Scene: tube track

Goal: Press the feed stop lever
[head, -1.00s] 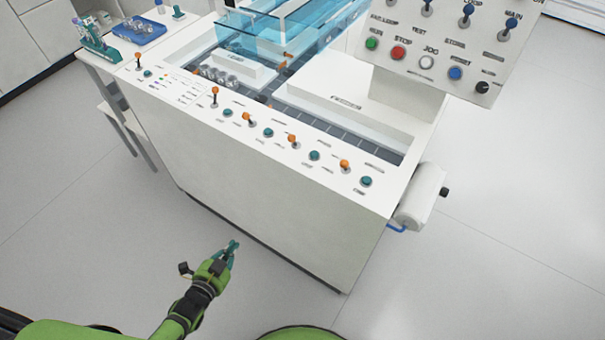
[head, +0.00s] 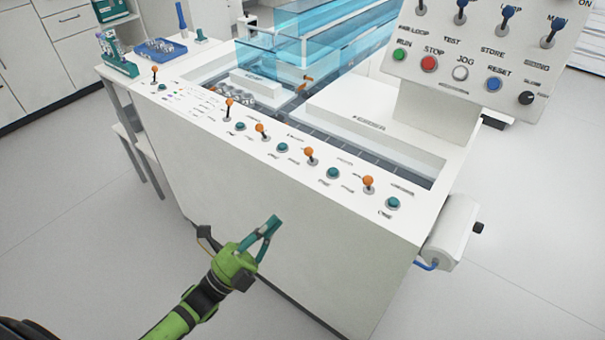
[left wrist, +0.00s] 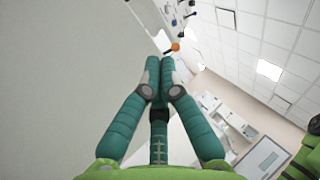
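The white machine's sloped front panel carries a row of orange-knobbed levers, among them one at the far left (head: 155,71), two in the middle (head: 229,104) (head: 262,129) and two toward the right (head: 309,153) (head: 368,182). The labels are too small to read, so I cannot tell which is the feed stop lever. My left gripper (head: 272,226) is in front of the machine's front wall, below the panel and apart from the levers. In the left wrist view its teal fingertips (left wrist: 153,68) are together and empty, with an orange knob (left wrist: 175,46) beyond them. My right gripper is not in view.
Teal buttons (head: 333,173) sit between the levers. A control box (head: 470,65) with coloured buttons and blue switches overhangs the right rear. A blue transparent cover (head: 300,55) stands behind the panel. A white roller (head: 452,230) juts from the right side. The floor at left is clear.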

